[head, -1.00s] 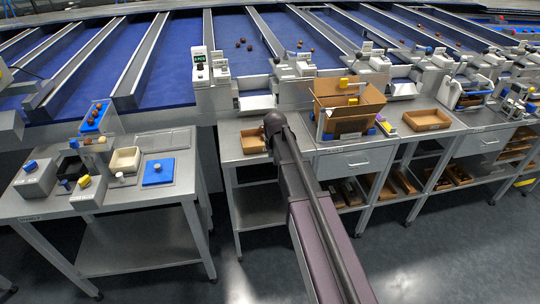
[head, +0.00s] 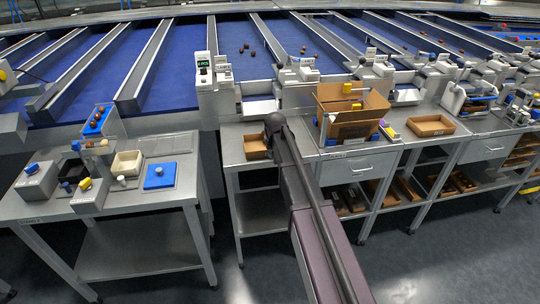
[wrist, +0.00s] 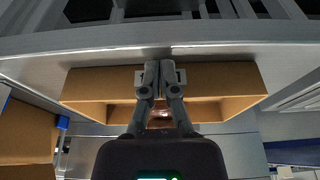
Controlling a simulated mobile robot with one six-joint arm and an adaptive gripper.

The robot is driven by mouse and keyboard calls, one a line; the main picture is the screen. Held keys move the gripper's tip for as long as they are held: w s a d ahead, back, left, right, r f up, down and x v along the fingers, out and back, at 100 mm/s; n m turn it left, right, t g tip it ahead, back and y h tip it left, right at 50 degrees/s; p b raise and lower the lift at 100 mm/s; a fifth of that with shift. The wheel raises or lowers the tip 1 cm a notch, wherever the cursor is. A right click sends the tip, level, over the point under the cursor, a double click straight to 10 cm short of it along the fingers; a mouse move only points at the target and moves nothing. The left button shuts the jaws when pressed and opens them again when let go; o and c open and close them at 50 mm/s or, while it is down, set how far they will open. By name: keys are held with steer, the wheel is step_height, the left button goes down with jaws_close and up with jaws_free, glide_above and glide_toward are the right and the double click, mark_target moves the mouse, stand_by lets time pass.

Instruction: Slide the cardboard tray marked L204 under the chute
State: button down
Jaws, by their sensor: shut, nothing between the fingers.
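A small cardboard tray (head: 257,153) stands on the metal bench, just left of my arm in the head view; the arm hides part of it. In the wrist view the tray (wrist: 95,84) spans the middle, close to the bench edge. My gripper (wrist: 160,66) is shut and empty, its fingertips over the middle of the tray's long wall; I cannot tell whether they touch it. The head view hides the fingers behind my arm. No L204 mark is legible. A pale metal chute (head: 259,106) stands behind the tray at the back of the bench.
A large open cardboard box (head: 358,108) stands right of my arm, and shows at the left of the wrist view (wrist: 25,135). Another shallow cardboard tray (head: 431,126) lies farther right. A separate bench (head: 130,204) at left holds a blue pad (head: 160,175) and small containers.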

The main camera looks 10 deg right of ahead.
steer(key=w, duration=1.6)
steer(key=shift+w, duration=0.4)
steer(key=shift+r, duration=0.1)
steer(key=shift+w, duration=0.1)
steer(key=shift+s, duration=0.7)
steer(key=s, duration=0.1)
steer(key=s+r+p, duration=0.1)
steer(key=s, duration=0.1)
steer(key=shift+s+r, duration=0.2)
steer(key=shift+r, duration=0.05)
steer(key=shift+s+r+p, duration=0.1)
steer(key=shift+r+p, duration=0.4)
steer(key=shift+p, duration=0.45)
steer(key=p+v, duration=0.6)
steer(key=v, duration=0.1)
steer(key=shift+s+r+p, duration=0.15)
steer(key=shift+p, duration=0.25)
